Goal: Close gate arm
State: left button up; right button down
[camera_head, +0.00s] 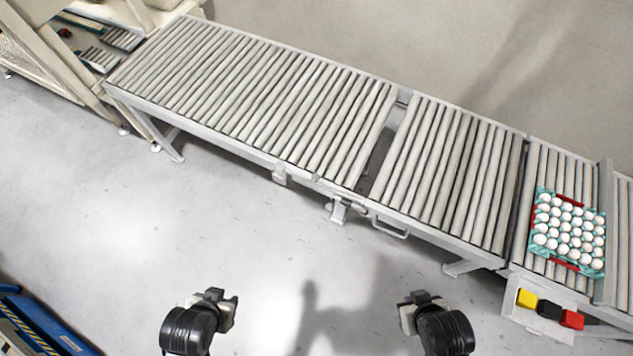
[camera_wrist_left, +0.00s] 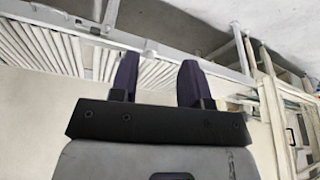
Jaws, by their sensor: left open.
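The gate arm appears to be the short roller section (camera_head: 447,170) in the middle of the conveyor line. It lies about level with its neighbours, and a dark gap shows between it and the long roller section (camera_head: 255,90) on the left. A loop handle (camera_head: 391,229) sticks out from its front edge, near a bracket (camera_head: 339,210). My left gripper (camera_head: 222,295) is over the floor in front of the conveyor, well away from the handle. In the left wrist view its two dark fingers (camera_wrist_left: 158,82) are apart and empty. My right gripper (camera_head: 417,301) is also over the floor, its fingers unclear.
A teal egg tray (camera_head: 543,244) full of white eggs sits on the right-hand rollers. Yellow, black and red buttons (camera_head: 549,308) are below it. A shelf unit stands at upper left, and a blue object (camera_head: 30,318) at lower left. The floor between is clear.

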pick_arm(q)
jog(key=shift+s+a+f, duration=0.1)
jog(key=shift+s, duration=0.15)
